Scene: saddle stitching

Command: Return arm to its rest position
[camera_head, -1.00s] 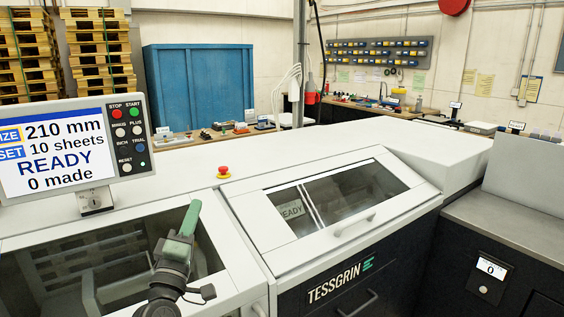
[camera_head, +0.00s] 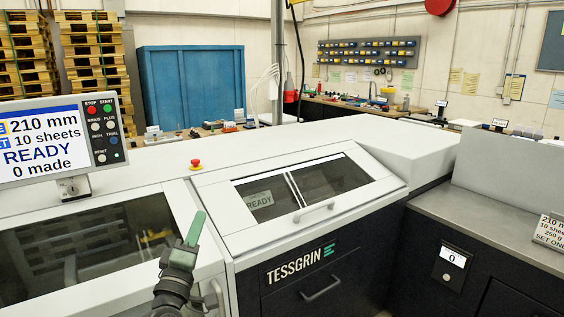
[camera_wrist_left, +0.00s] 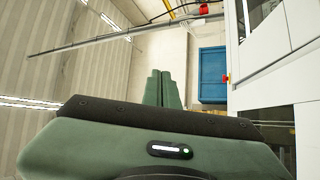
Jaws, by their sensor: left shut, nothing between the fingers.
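My left gripper (camera_head: 196,229) stands upright in front of the white machine in the camera_head view, its green fingers pressed together and empty. In the left wrist view its two green fingers (camera_wrist_left: 159,88) also lie side by side with nothing between them. It points up in front of the gap between the left window and the machine's middle cover, and I cannot tell how far it is from the surface. My right gripper does not show.
The white TESSGRIN machine (camera_head: 300,240) fills the middle, with a red stop button (camera_head: 195,164) on top. A control panel (camera_head: 50,140) reads READY and 0 made. A grey-topped counter (camera_head: 490,215) stands at right. A blue cabinet (camera_head: 190,85) and pallets (camera_head: 88,55) stand behind.

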